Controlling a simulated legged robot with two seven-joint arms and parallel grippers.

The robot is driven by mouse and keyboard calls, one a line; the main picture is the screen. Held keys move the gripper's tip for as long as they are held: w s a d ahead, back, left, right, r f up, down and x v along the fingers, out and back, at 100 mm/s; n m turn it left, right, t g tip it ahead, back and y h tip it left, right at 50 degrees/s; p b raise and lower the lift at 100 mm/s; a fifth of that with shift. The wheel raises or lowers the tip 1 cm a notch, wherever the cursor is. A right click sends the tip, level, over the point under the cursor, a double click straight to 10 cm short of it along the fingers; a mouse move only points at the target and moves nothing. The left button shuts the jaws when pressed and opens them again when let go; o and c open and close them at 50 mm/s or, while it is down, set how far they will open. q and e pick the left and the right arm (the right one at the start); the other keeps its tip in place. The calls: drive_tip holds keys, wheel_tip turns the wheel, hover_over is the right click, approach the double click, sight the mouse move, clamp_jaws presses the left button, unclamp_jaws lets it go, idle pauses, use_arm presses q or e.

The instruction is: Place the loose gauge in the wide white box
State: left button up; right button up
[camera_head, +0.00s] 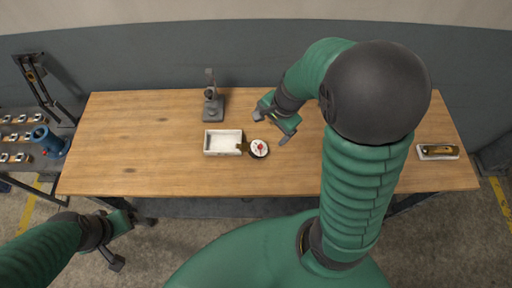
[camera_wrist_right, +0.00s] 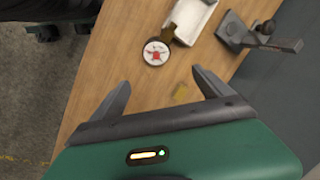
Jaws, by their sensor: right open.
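The loose gauge (camera_head: 259,148) is round, with a white face, a red mark and a dark rim. It lies on the table just right of the wide white box (camera_head: 207,150). A brass-brown piece by the gauge meets the box's right end; I cannot tell whether it rests on the rim. In the right wrist view the gauge (camera_wrist_right: 156,52) and box (camera_wrist_right: 183,37) lie beyond the fingertips. My right gripper (camera_head: 271,127) is open and empty, above and slightly right of the gauge. My left gripper (camera_head: 130,241) is open and empty, off the table's front left.
A grey stand (camera_head: 213,107) is behind the box. A narrow white tray (camera_head: 424,156) with a brass item is at the far right. A side rack (camera_head: 20,170) with small parts and a blue cylinder (camera_head: 46,140) is left.

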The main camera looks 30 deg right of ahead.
drive_tip(key=b, duration=0.4)
hover_over(260, 145)
drive_tip(key=s, duration=0.1)
wheel_tip(260, 145, down, 10)
drive_tip(key=shift+s+r, duration=0.1)
drive_tip(key=b+x, duration=0.1)
drive_tip(key=x, duration=0.1)
drive_tip(key=b+x, duration=0.1)
drive_tip(key=d+x, duration=0.1)
drive_tip(key=x, duration=0.1)
drive_tip(key=shift+s+a+f+b, duration=0.1)
drive_tip(key=shift+s+f+b, duration=0.15)
drive_tip(key=shift+f+b, duration=0.2)
drive_tip(key=shift+w+f, duration=0.1)
drive_tip(key=shift+f, duration=0.05)
drive_tip(key=shift+a, duration=0.2)
